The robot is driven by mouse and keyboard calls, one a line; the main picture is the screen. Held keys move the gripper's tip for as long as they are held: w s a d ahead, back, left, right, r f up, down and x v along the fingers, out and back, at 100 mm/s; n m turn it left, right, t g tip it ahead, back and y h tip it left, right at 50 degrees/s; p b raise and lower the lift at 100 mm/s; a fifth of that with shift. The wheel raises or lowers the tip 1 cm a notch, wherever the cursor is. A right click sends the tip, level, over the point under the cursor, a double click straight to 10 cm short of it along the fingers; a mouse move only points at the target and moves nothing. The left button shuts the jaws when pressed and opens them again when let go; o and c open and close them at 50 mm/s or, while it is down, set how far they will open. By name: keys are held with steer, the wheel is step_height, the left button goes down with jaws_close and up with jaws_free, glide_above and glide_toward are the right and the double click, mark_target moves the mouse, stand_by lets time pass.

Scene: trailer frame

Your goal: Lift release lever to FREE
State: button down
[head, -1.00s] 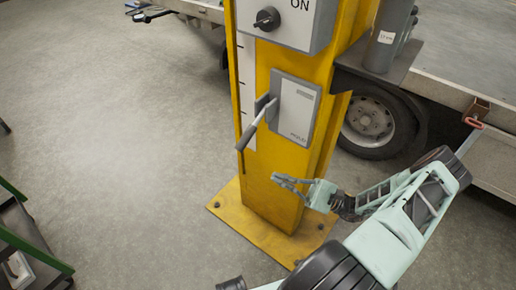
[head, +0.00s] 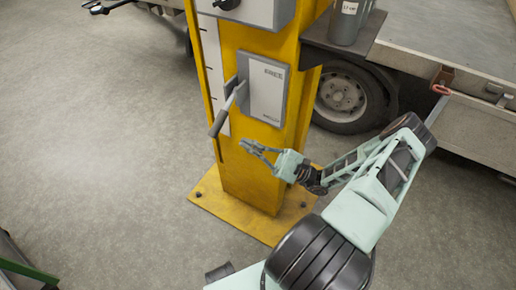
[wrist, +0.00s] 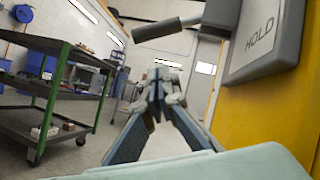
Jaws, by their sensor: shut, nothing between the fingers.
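The release lever (head: 218,122) is a grey bar with a dark grip, on a grey-white plate (head: 266,92) on the yellow post. The plate reads FREE at its top and HOLD, small, at its bottom. The lever slants down and left, its grip near the HOLD level. My gripper (head: 248,147) is shut and empty, just below and right of the grip, apparently not touching it. In the wrist view the lever (wrist: 157,29) passes above my gripper (wrist: 158,78), with the HOLD corner of the plate (wrist: 262,42) at upper right.
The yellow post (head: 247,180) stands on a yellow base plate (head: 265,226). A control box (head: 262,10) and a shelf with a grey cylinder (head: 346,24) are above. A trailer wheel (head: 341,95) is behind right. A dark cart (wrist: 62,95) stands left in the wrist view; floor between is clear.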

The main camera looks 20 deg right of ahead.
mark_target(224, 114)
steer(key=w+a+r, duration=0.1)
steer(key=a+r, duration=0.3)
steer(key=r, duration=0.1)
steer(key=shift+w+a+r, duration=0.25)
steer(key=shift+w+a, duration=0.1)
steer(key=shift+a, duration=0.05)
steer(key=shift+r, duration=0.1)
steer(key=shift+s+a+r+m+t+h+p, duration=0.2)
steer(key=shift+m+t+h+p, duration=0.15)
steer(key=shift+m, duration=0.25)
